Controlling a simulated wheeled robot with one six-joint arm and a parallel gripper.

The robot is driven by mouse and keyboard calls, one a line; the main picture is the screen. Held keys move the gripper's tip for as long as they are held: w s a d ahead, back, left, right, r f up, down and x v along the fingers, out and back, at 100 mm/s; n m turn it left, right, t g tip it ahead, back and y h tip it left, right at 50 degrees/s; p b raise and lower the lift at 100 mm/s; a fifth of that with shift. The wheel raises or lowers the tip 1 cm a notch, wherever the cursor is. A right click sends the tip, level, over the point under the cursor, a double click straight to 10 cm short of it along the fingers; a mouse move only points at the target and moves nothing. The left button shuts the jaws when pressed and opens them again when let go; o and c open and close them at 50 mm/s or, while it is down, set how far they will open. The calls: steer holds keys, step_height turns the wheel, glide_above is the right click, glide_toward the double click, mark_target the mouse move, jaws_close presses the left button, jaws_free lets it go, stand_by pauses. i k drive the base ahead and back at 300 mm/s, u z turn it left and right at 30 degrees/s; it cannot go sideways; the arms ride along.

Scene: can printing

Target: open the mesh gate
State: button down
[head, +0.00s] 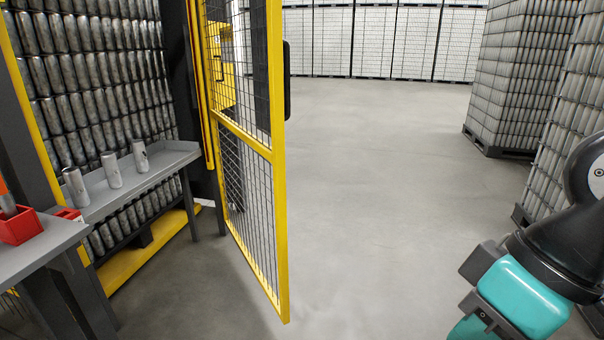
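The mesh gate (282,190) has a yellow frame with dark wire mesh. It stands swung out from its post, with its free edge toward me, left of the middle of the head view. A black handle or latch plate (287,80) sits on its free edge. Part of my teal and black arm shows at the lower right, well apart from the gate. Grey blocky parts show beside the arm, but I cannot make out my gripper's fingers.
A grey shelf (178,160) with several cans stands left of the gate. A red bin (20,226) sits on a bench at the left edge. Stacked can pallets (513,75) stand at the right and back. The grey floor (390,200) between is clear.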

mark_target(269, 52)
steer(key=z, duration=0.05)
steer(key=i, duration=0.65)
steer(key=u, duration=0.8)
steer(key=i, duration=0.45)
steer(key=u, duration=0.55)
